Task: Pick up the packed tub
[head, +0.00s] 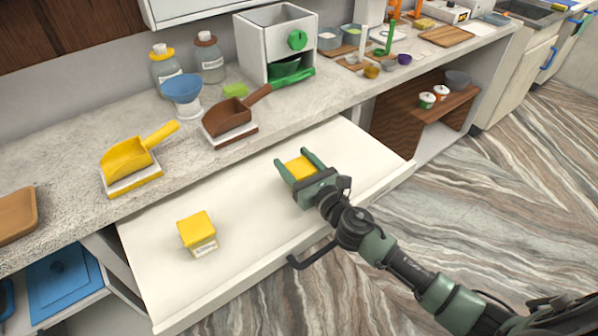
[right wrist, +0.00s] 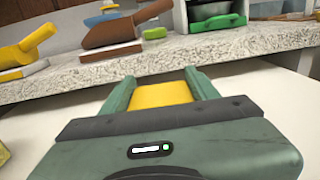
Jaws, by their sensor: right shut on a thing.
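Two yellow-topped tubs are in the open white drawer (head: 250,215) in the head view. One tub (head: 299,168) is between the fingers of my right gripper (head: 297,163), which is shut on it. Its yellow top also shows between the fingers in the right wrist view (right wrist: 162,94); its lower part is hidden by the gripper. The other tub (head: 197,232), with a pale labelled side, stands apart to the left in the drawer. It is partly in the right wrist view at the left edge (right wrist: 3,152). My left gripper is not in view.
The stone counter (head: 75,220) runs behind the drawer. On it are a yellow scoop (head: 126,158), a brown scoop (head: 227,117), a blue funnel (head: 182,88) and a grey box with a green knob (head: 276,40). A dark handle (head: 312,256) sticks out from the drawer front.

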